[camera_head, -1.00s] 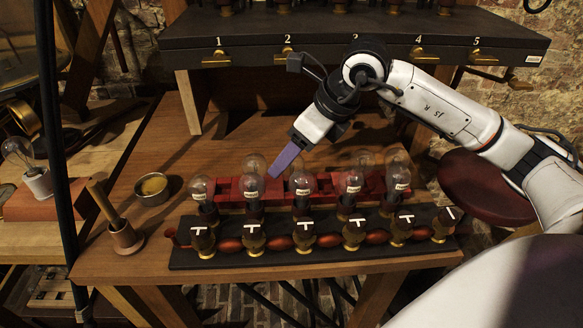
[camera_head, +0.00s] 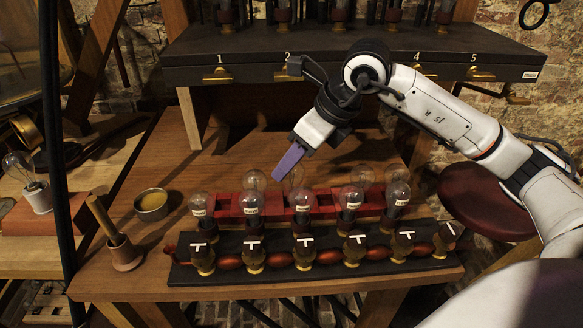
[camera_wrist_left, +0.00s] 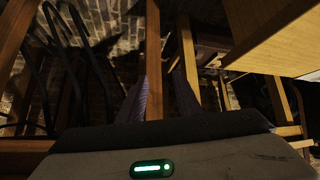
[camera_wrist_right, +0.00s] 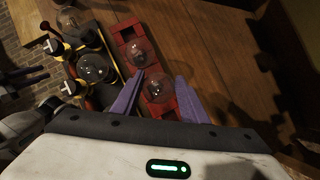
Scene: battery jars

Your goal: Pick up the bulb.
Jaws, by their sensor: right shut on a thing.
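My right gripper (camera_head: 287,165), with purple fingers, reaches down over the back of the bench at the red rack (camera_head: 230,208). It is shut on a clear glass bulb (camera_head: 295,174), partly hidden behind a finger in the head view. In the right wrist view the bulb (camera_wrist_right: 158,86) lies between the two fingers (camera_wrist_right: 160,88), over the red rack (camera_wrist_right: 185,103). I cannot tell whether it is clear of the rack. Another bulb (camera_wrist_right: 138,53) is beside it in the rack. My left gripper (camera_wrist_left: 168,85) is open and empty below the bench level, outside the head view.
A numbered shelf (camera_head: 370,75) overhangs the back. Bench space at left back is bare.

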